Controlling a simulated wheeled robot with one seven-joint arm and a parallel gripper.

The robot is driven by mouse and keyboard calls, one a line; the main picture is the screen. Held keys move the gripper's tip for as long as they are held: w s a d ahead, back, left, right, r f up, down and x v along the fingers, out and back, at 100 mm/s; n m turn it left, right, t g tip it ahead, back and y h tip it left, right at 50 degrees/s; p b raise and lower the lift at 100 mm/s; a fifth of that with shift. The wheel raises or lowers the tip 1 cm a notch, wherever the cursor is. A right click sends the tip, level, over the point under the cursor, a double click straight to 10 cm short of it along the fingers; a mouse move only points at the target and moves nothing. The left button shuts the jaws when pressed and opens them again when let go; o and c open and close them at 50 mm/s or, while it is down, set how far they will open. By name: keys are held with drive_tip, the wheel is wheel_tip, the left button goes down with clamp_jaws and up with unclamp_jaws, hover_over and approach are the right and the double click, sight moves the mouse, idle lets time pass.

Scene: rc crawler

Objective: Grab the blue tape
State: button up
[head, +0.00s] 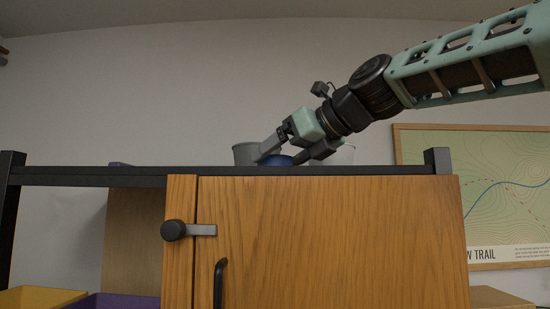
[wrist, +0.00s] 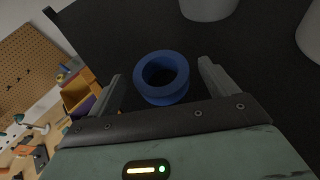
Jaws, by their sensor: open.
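The blue tape (wrist: 180,92) is a thick ring lying flat on a black top surface, in the middle of the wrist view. In the head view only a strip of the blue tape (head: 276,160) shows above the top's edge. My gripper (wrist: 160,82) is open, with one finger on each side of the tape. Gaps show between the tape and both fingers. In the head view my gripper (head: 290,155) reaches down over the tape from the upper right. The edge hides the tape's lower part there.
A grey container (head: 245,153) stands just behind the tape, and a pale container (head: 341,155) stands to its right. The black top (wrist: 110,40) sits on a wooden cabinet (head: 330,240) with a raised corner post (head: 438,161). Yellow (head: 35,298) and purple (head: 125,301) bins are lower left.

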drive_tip(key=shift+w+a+f, duration=0.25)
drive_tip(key=shift+w+a, duration=0.2)
drive_tip(key=shift+w, duration=0.05)
drive_tip(key=c, duration=1.1)
drive_tip(key=shift+o, duration=0.2)
drive_tip(key=shift+r, duration=0.1)
